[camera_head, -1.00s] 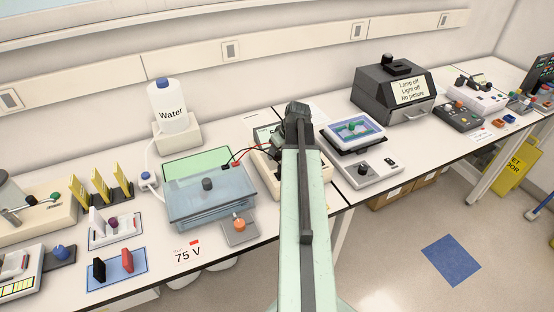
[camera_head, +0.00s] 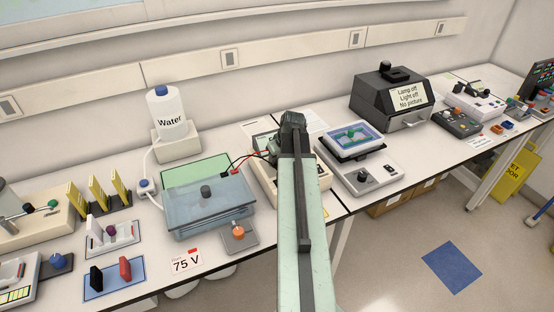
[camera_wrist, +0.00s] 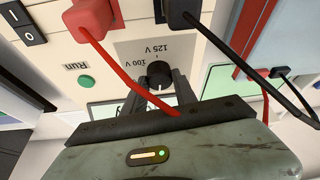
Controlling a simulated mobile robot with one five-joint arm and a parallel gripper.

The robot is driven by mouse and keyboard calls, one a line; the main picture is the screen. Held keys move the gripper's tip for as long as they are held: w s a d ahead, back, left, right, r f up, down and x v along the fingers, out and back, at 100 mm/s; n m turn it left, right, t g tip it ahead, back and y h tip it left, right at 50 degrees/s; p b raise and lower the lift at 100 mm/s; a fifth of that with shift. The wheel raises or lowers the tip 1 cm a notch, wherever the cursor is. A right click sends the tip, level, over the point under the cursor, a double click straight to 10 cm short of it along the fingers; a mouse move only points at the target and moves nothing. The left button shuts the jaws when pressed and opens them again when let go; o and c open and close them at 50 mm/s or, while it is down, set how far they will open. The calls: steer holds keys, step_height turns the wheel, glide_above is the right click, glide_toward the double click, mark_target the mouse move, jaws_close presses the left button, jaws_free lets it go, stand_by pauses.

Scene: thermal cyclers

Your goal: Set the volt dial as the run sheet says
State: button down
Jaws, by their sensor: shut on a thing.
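The volt dial (camera_wrist: 158,74) is a black round knob on the pale front panel of a power supply (camera_head: 262,180). In the wrist view the panel appears upside down, with "100 V" and "125 V" printed beside the knob. My gripper (camera_wrist: 160,82) is shut on the dial, one finger on each side. I cannot tell the exact value the dial points to. In the head view my arm hides the dial and most of the panel. The run sheet (camera_head: 187,262), a white card reading "75 V", lies at the bench's front edge.
Red (camera_wrist: 92,18) and black (camera_wrist: 182,12) leads plug in near the dial; the red one crosses close to my fingers. A green Run button (camera_wrist: 86,82) and a rocker switch (camera_wrist: 22,22) are nearby. A blue gel tank (camera_head: 210,205) stands left.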

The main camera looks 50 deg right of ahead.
steer(key=m+h, duration=0.1)
steer(key=m, duration=0.2)
steer(key=m+g+h, duration=0.1)
steer(key=m, duration=0.2)
steer(key=shift+w+a, duration=0.1)
steer(key=shift+a, duration=0.1)
steer(key=shift+m+g+h, duration=0.5)
steer(key=shift+m+g, duration=0.2)
steer(key=shift+m, duration=1.4)
steer(key=c, duration=1)
jaws_free()
